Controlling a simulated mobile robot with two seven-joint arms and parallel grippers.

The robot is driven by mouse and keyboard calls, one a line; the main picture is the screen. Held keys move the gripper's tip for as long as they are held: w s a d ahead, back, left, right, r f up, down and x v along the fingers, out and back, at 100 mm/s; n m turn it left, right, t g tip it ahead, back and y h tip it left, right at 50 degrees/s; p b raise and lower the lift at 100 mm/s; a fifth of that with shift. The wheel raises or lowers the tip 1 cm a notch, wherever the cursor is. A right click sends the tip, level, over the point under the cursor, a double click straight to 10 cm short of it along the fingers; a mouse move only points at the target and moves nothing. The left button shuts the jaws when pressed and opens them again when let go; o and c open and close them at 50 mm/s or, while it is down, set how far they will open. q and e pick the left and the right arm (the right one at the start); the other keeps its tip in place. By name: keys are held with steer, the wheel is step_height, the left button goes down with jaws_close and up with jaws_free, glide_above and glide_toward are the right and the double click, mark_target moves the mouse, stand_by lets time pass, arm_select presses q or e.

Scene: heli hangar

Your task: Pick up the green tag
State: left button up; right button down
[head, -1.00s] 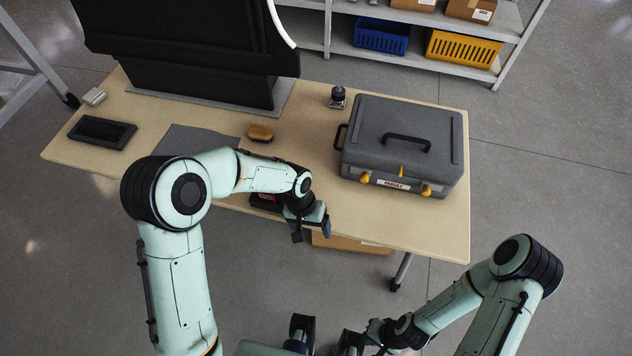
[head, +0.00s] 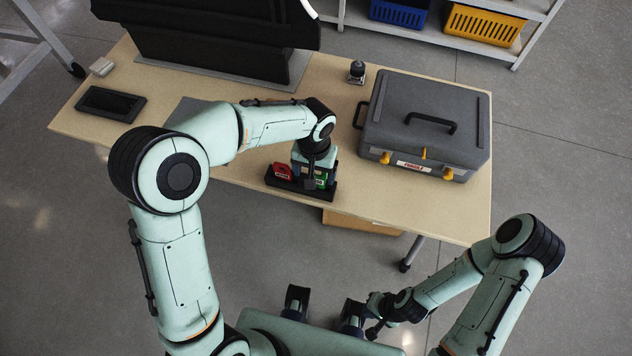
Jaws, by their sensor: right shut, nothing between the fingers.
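The green tag (head: 321,183) lies in a small black tray (head: 328,195) at the table's front edge, partly hidden by my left gripper. A red tag (head: 283,171) lies in the tray's left part. My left gripper (head: 310,182) points down over the tray's right part, at the green tag. Its fingers are mostly hidden, so I cannot tell whether they are open or touch the tag. My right gripper (head: 373,330) is shut and empty, low in front of the table, well away from the tray.
A grey case (head: 425,115) with yellow latches stands on the right of the table (head: 462,212). A large black panel (head: 215,40) stands at the back. Shelving is behind.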

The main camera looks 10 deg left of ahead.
arm_select(q)
step_height(320, 180, down, 5)
steer(key=shift+w+d+r, duration=0.1)
steer(key=shift+d, duration=0.05)
steer(key=c, duration=1)
steer(key=shift+c, duration=0.2)
steer(key=shift+r, duration=0.15)
